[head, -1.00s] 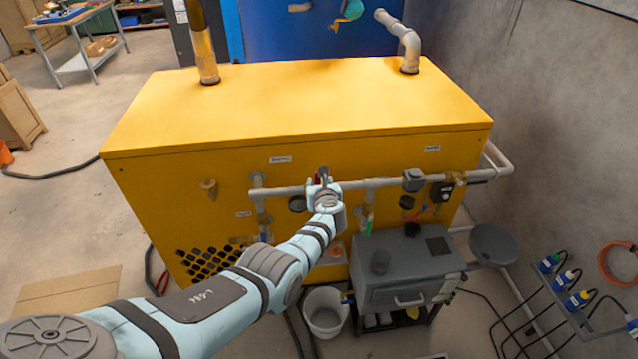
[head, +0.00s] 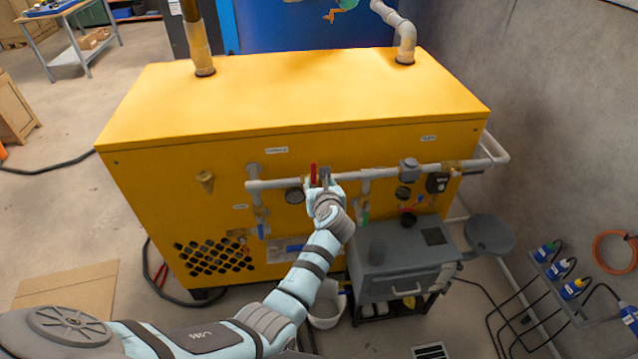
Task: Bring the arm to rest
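My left arm reaches up from the lower left of the head view. Its gripper (head: 322,186) is at the grey pipe (head: 280,184) on the front of the yellow cabinet (head: 300,95). A red valve handle (head: 313,172) stands upright just at the fingertips. The fingers are small and overlap the pipe and valve, so I cannot tell whether they are open, shut or touching the handle. My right gripper is not in view.
A grey box unit (head: 400,262) stands low in front of the cabinet at right, with a white bucket (head: 325,308) beside it. A grey round pan (head: 490,236) and a rack of bottles (head: 560,275) are further right. Cardboard (head: 68,292) lies on the floor at left.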

